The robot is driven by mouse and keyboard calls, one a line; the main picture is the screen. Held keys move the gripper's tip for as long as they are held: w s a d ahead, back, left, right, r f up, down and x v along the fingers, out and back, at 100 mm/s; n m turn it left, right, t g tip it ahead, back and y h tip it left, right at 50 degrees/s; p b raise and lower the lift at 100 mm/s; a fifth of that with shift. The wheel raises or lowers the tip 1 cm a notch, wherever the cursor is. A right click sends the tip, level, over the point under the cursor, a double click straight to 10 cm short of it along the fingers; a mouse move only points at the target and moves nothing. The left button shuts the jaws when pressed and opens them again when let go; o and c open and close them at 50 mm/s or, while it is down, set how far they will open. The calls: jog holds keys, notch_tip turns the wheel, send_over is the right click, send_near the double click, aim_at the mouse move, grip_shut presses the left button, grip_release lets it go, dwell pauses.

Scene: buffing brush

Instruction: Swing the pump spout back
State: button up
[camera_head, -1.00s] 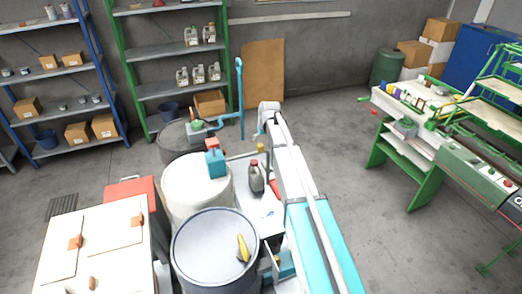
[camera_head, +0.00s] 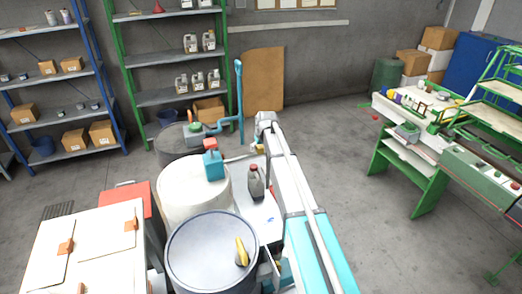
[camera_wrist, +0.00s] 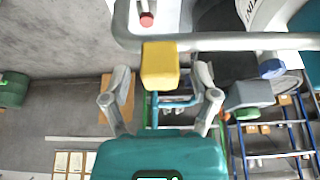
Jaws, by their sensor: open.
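The pump is a teal body with a red top (camera_head: 212,160) on the white drum (camera_head: 190,190). Its thin grey spout (camera_head: 238,158) reaches right to a yellow end (camera_head: 259,148), close to my gripper (camera_head: 260,136), which is small and partly hidden in the head view. In the wrist view the grey spout (camera_wrist: 220,41) crosses the top, bending near the left. Its yellow end block (camera_wrist: 160,65) lies between the two spread fingers of my gripper (camera_wrist: 160,92), with a gap on both sides. My gripper is open and holds nothing.
A dark bottle with a red cap (camera_head: 256,182) stands beside the drum, below the spout. A grey-lidded drum (camera_head: 205,255) is nearer, and a dark drum with a blue pump and pipe (camera_head: 185,143) is behind. Open floor (camera_head: 325,140) lies right of my arm.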

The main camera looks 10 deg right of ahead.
jog(key=shift+c, duration=0.3)
grip_shut()
jog(key=shift+s+d, duration=0.1)
jog(key=shift+d, duration=0.1)
